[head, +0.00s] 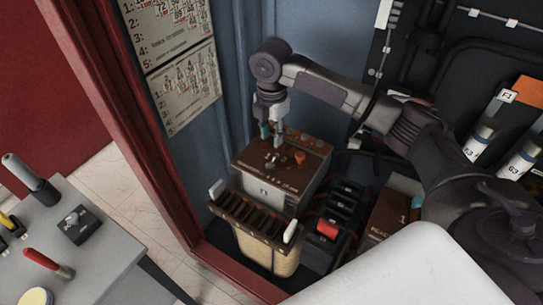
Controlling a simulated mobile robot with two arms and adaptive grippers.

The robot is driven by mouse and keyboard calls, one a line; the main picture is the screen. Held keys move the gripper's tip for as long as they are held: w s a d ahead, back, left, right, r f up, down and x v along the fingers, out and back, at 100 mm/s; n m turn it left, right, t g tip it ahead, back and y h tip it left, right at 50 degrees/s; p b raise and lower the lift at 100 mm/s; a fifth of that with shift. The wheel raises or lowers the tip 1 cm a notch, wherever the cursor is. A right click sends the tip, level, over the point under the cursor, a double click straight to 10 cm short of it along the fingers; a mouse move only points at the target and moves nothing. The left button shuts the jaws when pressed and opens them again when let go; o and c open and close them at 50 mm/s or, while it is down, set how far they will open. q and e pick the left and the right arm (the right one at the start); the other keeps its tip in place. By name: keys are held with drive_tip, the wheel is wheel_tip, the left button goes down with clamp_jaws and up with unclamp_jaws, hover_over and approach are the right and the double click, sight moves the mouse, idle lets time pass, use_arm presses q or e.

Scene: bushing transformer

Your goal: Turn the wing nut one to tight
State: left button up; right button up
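A brown transformer box (262,190) with a dark reddish top stands inside the cabinet. Small dark fittings (272,160) and an orange knob-like part (299,157) sit on its top. I cannot tell which small part is wing nut one. My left gripper is not in view.
A slotted tan block (266,252) stands in front of the box, and black modules with a red switch (327,229) stand to its right. Labelled cylinders (481,138) are at the right. A grey table (110,255) with tools, including a red-handled one (48,263), is at the left.

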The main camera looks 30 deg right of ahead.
sight(272, 160)
wheel_tip(272, 160, down, 10)
drive_tip(key=shift+r+p, duration=0.25)
drive_tip(key=shift+p, duration=0.2)
clamp_jaws()
